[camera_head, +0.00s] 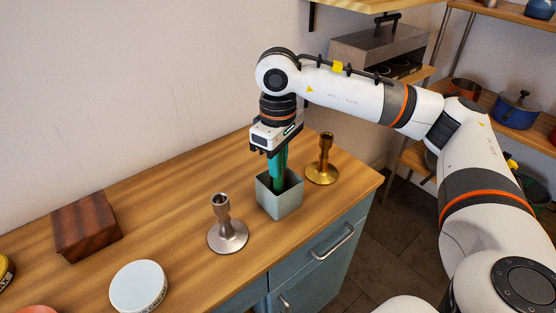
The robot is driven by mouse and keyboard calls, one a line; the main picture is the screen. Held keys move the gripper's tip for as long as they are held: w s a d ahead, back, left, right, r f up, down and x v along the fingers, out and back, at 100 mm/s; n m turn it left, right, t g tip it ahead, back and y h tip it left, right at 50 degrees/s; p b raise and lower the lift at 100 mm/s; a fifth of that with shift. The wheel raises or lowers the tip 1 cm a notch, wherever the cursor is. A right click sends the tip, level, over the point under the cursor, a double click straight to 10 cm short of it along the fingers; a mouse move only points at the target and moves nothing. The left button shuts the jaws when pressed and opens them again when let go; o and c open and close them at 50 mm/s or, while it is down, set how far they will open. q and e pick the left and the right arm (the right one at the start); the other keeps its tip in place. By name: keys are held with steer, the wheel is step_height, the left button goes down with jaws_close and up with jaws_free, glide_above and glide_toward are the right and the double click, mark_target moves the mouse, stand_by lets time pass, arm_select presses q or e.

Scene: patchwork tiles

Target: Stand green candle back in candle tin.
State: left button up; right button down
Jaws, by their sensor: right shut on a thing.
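The green candle (278,174) is upright, with its lower part inside the square grey-green candle tin (281,204). The tin stands on the wooden counter, and its walls hide the candle's lower end, so I cannot tell whether it touches the bottom. My right gripper (276,153) points down above the tin and is shut on the candle's upper part. My left gripper is not in view.
A silver candlestick (227,236) stands left of the tin, and a brass candlestick (323,170) stands close on its right. A dark wooden block (86,227) and a round white-lidded tin (138,286) are farther left on the counter (181,222).

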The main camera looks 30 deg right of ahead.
steer(key=c, duration=1.2)
jaws_free()
steer(key=shift+r, duration=0.1)
step_height(320, 180, up, 12)
steer(key=p, duration=0.7)
steer(key=shift+p, duration=0.3)
